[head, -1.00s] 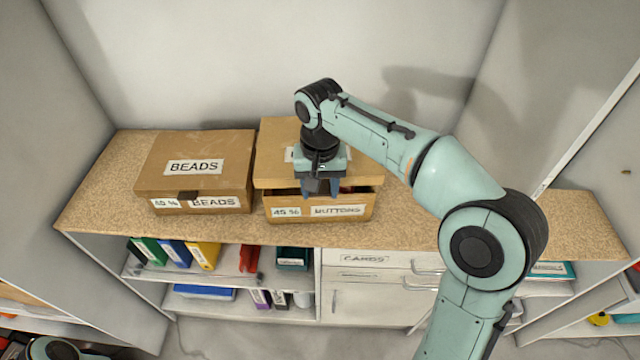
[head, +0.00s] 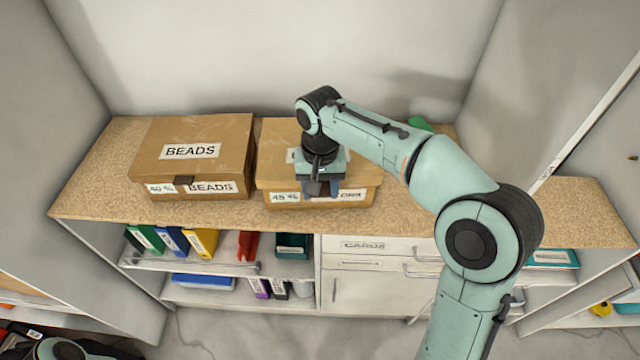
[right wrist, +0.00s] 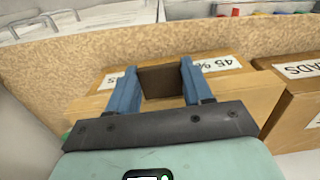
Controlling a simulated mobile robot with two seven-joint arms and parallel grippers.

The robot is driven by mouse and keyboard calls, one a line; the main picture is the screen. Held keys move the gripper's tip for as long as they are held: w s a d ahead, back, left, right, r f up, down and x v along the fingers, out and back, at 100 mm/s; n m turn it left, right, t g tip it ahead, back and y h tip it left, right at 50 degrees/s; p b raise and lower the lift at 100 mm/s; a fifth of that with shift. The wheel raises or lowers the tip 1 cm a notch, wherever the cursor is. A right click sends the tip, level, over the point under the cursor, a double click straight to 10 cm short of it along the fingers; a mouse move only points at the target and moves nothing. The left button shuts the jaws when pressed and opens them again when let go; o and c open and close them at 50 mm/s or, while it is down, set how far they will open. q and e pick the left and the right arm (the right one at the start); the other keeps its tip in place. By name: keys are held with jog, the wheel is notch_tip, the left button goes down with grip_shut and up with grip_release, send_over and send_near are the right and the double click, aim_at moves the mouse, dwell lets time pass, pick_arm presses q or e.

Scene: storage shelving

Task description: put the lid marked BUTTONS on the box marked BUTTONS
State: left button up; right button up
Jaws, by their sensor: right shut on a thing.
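The cardboard lid (head: 278,140) lies over the cardboard box (head: 348,196) on the worktop, with no open gap visible along the front. A white label on the lid is mostly covered by my arm. The box front carries a 45 % label and a label partly hidden by my gripper; it read BUTTONS a second ago. My right gripper (head: 320,188) is at the lid's front edge, pointing down. In the right wrist view its blue fingers are shut on a dark brown tab (right wrist: 160,82) of the lid. My left gripper is not in view.
A closed box marked BEADS (head: 190,150) stands just left, with a narrow gap. The worktop (head: 95,190) is clear at far left and right. A green item (head: 420,124) shows behind my arm. Folders (head: 203,243) and drawers (head: 365,245) are below.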

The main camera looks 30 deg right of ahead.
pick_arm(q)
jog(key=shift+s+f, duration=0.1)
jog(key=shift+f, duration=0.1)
pick_arm(e)
jog(key=shift+f, duration=0.3)
jog(key=o, duration=1.1)
jog(key=shift+o, duration=0.2)
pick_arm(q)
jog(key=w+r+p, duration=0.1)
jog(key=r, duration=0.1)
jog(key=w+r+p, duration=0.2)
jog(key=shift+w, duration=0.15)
pick_arm(e)
notch_tip(320, 180, up, 13)
jog(key=shift+r, duration=0.2)
